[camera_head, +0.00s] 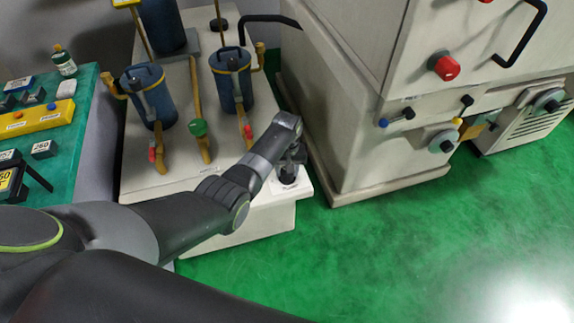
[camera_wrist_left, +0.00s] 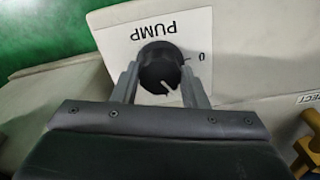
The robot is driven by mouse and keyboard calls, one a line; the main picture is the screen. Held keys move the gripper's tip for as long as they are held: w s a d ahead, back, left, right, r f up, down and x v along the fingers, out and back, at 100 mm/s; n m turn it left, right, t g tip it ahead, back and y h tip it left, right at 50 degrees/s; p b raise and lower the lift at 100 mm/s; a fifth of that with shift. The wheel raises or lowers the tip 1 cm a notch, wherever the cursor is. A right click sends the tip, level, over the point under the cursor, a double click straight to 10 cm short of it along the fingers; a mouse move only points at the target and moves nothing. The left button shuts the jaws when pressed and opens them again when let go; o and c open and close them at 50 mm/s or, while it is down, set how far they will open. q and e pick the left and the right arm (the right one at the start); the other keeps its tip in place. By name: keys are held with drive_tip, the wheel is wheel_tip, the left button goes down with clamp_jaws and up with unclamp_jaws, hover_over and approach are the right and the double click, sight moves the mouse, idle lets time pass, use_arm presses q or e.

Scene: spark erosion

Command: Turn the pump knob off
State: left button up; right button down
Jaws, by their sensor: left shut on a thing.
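The pump knob (camera_wrist_left: 160,68) is black and round with a white pointer line, on a white plate (camera_wrist_left: 128,36) lettered PUMP, seen upside down in the left wrist view. A "0" mark is printed beside the knob; the pointer line does not lie toward it and slants to the lower right. My left gripper (camera_wrist_left: 160,84) is shut on the knob, one finger on each side. In the head view my left gripper (camera_head: 291,165) reaches down to the front corner of the pump unit, and the knob is mostly hidden there. My right gripper is not in view.
The pump unit (camera_head: 262,207) carries blue filter canisters (camera_head: 232,82) and pipes behind my arm. A large cream machine (camera_head: 350,125) stands close on the right. A green-topped table (camera_head: 85,105) with small items is at left. Green floor (camera_head: 400,250) is open in front.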

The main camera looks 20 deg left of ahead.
use_arm(q)
drive_tip(key=n+p, duration=0.2)
drive_tip(key=n, duration=0.3)
drive_tip(key=shift+r+n, duration=0.1)
drive_tip(key=shift+n, duration=0.2)
drive_tip(key=n, duration=0.3)
drive_tip(key=shift+p, duration=0.4)
drive_tip(key=shift+n, duration=1.7)
drive_tip(key=shift+w, duration=0.1)
drive_tip(key=o, duration=1)
drive_tip(key=shift+c, duration=0.2)
drive_tip(key=shift+p, duration=0.3)
